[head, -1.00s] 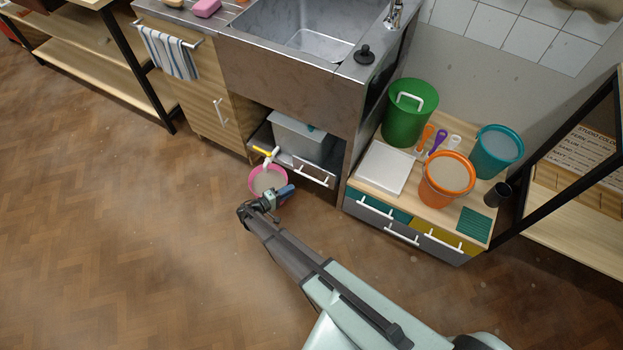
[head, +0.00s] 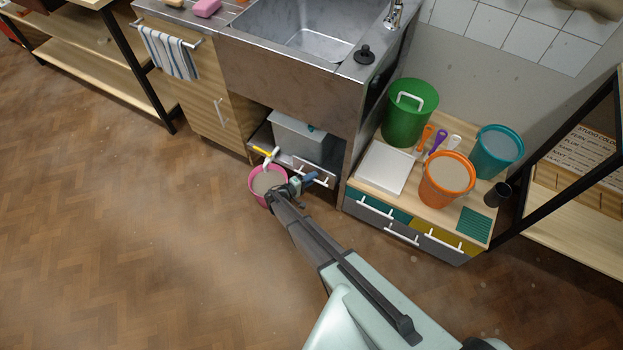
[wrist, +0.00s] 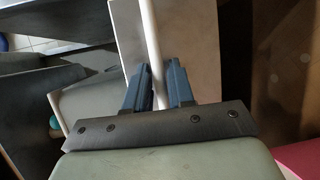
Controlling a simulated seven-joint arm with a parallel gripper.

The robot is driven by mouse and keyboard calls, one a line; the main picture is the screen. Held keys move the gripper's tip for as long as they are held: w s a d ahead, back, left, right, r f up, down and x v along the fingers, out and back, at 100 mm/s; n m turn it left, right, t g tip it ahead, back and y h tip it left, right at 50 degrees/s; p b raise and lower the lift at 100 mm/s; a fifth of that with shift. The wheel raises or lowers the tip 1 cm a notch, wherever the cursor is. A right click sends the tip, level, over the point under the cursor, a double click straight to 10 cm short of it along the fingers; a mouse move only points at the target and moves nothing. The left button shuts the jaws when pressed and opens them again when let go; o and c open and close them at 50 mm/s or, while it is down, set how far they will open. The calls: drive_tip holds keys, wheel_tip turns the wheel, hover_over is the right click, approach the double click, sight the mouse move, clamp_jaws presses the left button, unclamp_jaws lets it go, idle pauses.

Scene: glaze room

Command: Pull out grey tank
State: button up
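The grey tank (head: 297,138) stands in the bay under the sink, behind a low drawer-like front (head: 299,163) with a white bar handle (head: 320,179). My gripper (head: 311,178) is at that front, low and near its right part. In the wrist view, the blue fingers (wrist: 158,82) stand one on each side of the white bar (wrist: 150,30), with narrow gaps beside it. They look open. The pale front panel (wrist: 188,45) is just beyond them. Part of the handle is hidden by my gripper in the head view.
A pink bucket (head: 254,186) stands on the floor left of my gripper, touching or close to my wrist. A drawer unit (head: 371,215) stands to the right.

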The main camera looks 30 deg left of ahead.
clamp_jaws()
idle(0.3)
idle(0.3)
drive_tip(key=s, duration=2.9)
unclamp_jaws()
drive_tip(key=v, duration=1.3)
drive_tip(key=shift+s, duration=0.4)
